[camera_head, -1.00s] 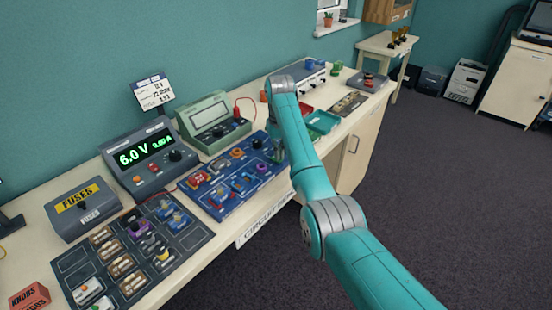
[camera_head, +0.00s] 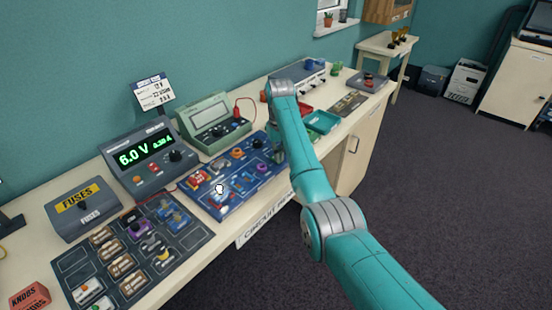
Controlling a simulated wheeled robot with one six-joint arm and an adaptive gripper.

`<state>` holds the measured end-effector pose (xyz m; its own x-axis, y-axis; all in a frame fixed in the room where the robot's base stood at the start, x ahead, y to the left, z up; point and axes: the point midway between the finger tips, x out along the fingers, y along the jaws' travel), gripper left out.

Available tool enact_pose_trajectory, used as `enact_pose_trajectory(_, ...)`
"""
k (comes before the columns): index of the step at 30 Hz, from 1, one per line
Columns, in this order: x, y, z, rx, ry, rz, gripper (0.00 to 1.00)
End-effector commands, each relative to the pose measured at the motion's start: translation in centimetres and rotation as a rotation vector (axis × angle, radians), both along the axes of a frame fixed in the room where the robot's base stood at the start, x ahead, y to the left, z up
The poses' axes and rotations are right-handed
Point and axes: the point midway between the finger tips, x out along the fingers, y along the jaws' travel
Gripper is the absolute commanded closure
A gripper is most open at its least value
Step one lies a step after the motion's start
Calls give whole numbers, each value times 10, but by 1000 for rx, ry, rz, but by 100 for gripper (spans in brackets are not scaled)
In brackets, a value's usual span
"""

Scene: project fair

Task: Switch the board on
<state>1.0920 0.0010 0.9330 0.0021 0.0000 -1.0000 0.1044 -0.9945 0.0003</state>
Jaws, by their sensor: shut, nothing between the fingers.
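The blue circuit board (camera_head: 212,208) lies on the bench, with several coloured parts on it. A small bulb (camera_head: 219,188) near its left middle glows white. The power supply (camera_head: 140,158) behind it reads 6.0 V in green, with a smaller current figure beside it that is not zero. My gripper (camera_head: 278,152) points down at the right end of the board, partly hidden behind my arm. It looks shut and empty. I cannot tell whether its tips touch the board or the switch there.
A dark parts board (camera_head: 190,250), a fuse box (camera_head: 82,210) and a red knobs box (camera_head: 29,297) fill the left of the bench. A grey-green meter (camera_head: 212,120) stands behind the board. Green and red trays (camera_head: 322,122) lie to the right. The floor in front is clear.

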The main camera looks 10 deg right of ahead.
Motion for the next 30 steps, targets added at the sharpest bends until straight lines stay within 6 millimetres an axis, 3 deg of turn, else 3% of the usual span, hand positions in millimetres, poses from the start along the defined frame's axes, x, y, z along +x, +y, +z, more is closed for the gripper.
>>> enact_pose_trajectory(30,0,0,64,0,0,0,100)
